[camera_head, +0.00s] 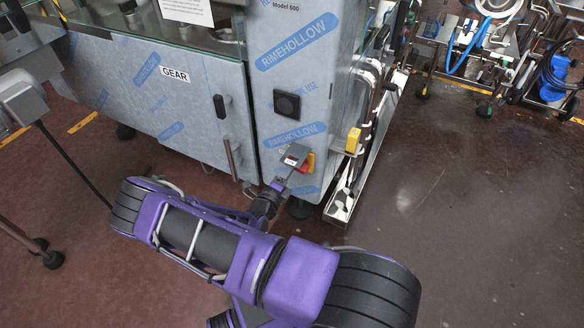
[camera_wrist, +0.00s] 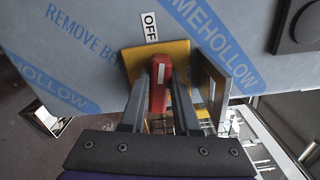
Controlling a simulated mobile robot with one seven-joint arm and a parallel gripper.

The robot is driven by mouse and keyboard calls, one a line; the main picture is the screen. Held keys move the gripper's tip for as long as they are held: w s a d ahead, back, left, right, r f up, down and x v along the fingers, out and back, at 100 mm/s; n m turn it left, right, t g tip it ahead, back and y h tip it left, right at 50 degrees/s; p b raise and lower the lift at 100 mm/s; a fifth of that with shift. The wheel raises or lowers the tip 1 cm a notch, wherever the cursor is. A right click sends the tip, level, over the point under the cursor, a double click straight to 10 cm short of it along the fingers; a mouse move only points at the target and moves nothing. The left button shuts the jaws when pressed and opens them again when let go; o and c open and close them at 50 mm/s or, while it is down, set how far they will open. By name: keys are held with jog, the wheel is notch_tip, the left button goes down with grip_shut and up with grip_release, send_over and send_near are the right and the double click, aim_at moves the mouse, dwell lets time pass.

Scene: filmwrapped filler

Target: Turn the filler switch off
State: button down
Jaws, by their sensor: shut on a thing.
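The filler switch is a red handle (camera_wrist: 158,82) on a yellow plate (camera_wrist: 131,62), low on the film-wrapped front of the machine. In the head view the red handle (camera_head: 303,168) shows partly, beside my gripper (camera_head: 290,174). In the wrist view my gripper (camera_wrist: 160,92) has a finger on each side of the handle and is shut on it. The handle's top end lies just below a white OFF label (camera_wrist: 149,27).
A grey plate (camera_wrist: 212,88) stands out close to the right of the switch in the wrist view. A black square knob (camera_head: 287,104) sits above the switch in the head view. A yellow box (camera_head: 353,141) is to its right.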

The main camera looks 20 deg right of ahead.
jog(key=shift+f+n, duration=0.2)
jog(key=shift+n, duration=1.1)
jog(key=c, duration=0.6)
grip_release()
jog(key=shift+c, duration=0.2)
jog(key=shift+a, duration=0.1)
jog(key=v, duration=1.7)
jog(key=shift+p, duration=0.3)
jog(key=shift+s+a, duration=0.1)
jog(key=shift+s, duration=0.05)
